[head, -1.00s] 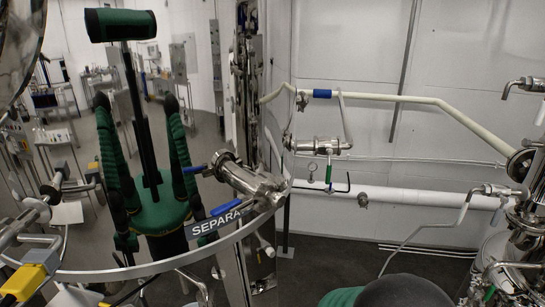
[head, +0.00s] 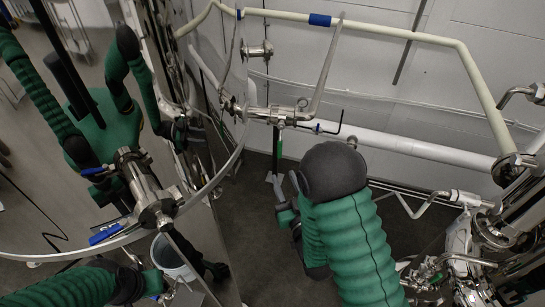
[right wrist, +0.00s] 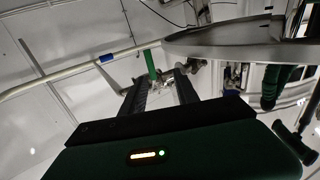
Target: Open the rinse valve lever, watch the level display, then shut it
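The green-handled lever (head: 280,144) hangs down from the steel valve fitting (head: 275,114) on the pipework. In the right wrist view the green handle (right wrist: 151,65) stands ahead of the fingertips, near the gap between them. My right gripper (head: 283,182) is below the lever and apart from it. The right wrist view shows its two fingers (right wrist: 160,78) spread with nothing between them. My left arm (head: 60,288) comes in at the lower left; its gripper is small and dark, so its finger state is unclear. I cannot make out a level display.
A polished tank (head: 205,245) on the left mirrors my body. A steel fitting (head: 146,190) sticks out at its rim. A pale pipe (head: 400,34) with a blue band runs along the wall, and a white pipe (head: 420,148) lies lower. Steel pipework (head: 490,230) crowds the right side.

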